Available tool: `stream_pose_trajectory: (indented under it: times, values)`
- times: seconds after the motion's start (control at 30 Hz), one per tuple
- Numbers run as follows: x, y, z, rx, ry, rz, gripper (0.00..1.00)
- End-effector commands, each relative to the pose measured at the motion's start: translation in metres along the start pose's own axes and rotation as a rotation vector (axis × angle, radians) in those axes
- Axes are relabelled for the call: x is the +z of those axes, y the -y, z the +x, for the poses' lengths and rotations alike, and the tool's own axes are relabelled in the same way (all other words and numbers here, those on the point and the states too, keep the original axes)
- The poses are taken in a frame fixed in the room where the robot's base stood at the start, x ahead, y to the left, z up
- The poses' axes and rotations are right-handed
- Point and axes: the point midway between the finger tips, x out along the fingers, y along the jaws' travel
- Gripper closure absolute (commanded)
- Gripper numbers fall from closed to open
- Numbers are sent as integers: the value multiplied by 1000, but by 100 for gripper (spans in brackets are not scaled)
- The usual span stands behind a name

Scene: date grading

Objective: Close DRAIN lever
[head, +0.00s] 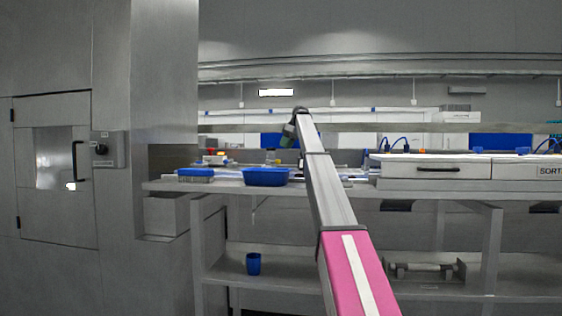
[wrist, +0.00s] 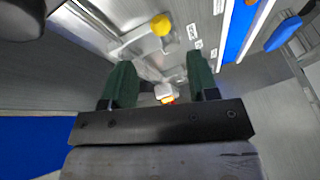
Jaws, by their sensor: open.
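My gripper (wrist: 158,62) is open in the wrist view, its two dark green fingers apart. Ahead of the fingertips is a yellow round knob (wrist: 160,25) on a pale metal piece, beside small white labels (wrist: 190,31) too small to read. A white piece with yellow and red parts (wrist: 166,94) shows between the fingers, close to the gripper's base; I cannot tell whether it touches. I cannot tell which of these is the DRAIN lever. In the head view my gripper (head: 289,136) is small, at the arm's far end above the bench, and hides what lies behind it.
A blue tray (head: 266,177) and a blue-topped box (head: 196,175) stand at the bench's front edge. A drawer unit (head: 437,168) marked SORT is at right. A blue cup (head: 253,264) stands on the lower shelf. A steel cabinet with a handled door (head: 55,170) is at left.

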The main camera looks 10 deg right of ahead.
Motion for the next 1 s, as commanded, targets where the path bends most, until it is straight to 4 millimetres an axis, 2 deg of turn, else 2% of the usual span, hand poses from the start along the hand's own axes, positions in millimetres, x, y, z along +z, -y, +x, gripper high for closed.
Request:
stream_pose_trajectory:
  times: [0.4, 0.6, 0.83, 0.97, 1.0]
  values:
    - [1, 1, 72, -2, 2, 0, 46]
    - [0, 0, 85, 0, 1, 0, 46]
    - [0, 0, 85, 0, 1, 0, 46]
    - [0, 0, 85, -1, 1, 0, 88]
    - [0, 0, 85, -1, 1, 0, 94]
